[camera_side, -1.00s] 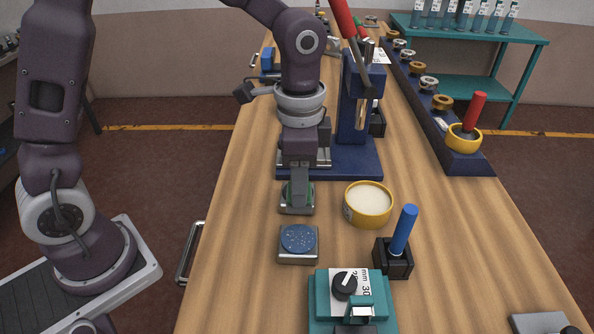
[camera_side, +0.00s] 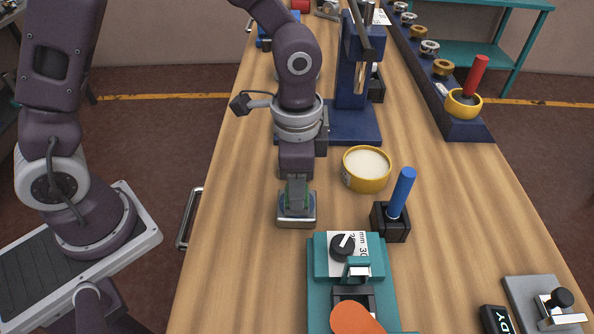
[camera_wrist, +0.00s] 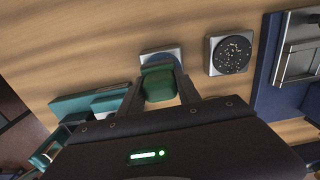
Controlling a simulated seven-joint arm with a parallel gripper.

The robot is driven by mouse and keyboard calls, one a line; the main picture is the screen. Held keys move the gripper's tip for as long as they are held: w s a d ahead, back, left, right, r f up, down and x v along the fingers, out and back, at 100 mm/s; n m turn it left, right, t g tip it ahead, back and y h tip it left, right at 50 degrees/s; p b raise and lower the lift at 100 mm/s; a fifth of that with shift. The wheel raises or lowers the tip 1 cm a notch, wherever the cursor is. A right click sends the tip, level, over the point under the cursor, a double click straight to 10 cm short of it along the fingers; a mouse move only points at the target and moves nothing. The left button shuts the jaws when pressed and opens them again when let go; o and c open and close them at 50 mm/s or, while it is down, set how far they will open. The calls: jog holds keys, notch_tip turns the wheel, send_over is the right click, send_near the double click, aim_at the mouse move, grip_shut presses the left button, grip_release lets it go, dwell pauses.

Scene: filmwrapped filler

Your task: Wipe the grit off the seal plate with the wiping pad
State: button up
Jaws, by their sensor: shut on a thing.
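My gripper (camera_side: 297,192) points down and is shut on the green wiping pad, seen between its fingers in the wrist view (camera_wrist: 158,86). The pad is over a square metal plate (camera_side: 297,223) with a blue disc, partly covered in the wrist view. I cannot tell whether the pad touches the disc. A second square plate (camera_wrist: 229,54) lies beside it in the wrist view, its dark round face scattered with pale tan grit. It is hidden behind my gripper in the side view. Grit on the plate under the pad is mostly hidden.
A yellow bowl (camera_side: 367,170) with pale contents and a black holder (camera_side: 390,223) with a blue-handled tool stand right of my gripper. A teal fixture (camera_side: 349,260) is close in front, a blue press (camera_side: 352,120) behind. Bare wood lies to the left.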

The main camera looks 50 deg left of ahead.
jog(key=shift+s+d, duration=0.9)
jog(key=shift+s, duration=0.1)
jog(key=shift+w+a, duration=2.3)
jog(key=shift+w, duration=0.2)
jog(key=shift+s+d, duration=2.45)
jog(key=shift+s, duration=0.1)
jog(key=shift+w+a, duration=2.45)
jog(key=shift+w, duration=0.1)
notch_tip(320, 180, up, 8)
jog(key=shift+s, duration=0.1)
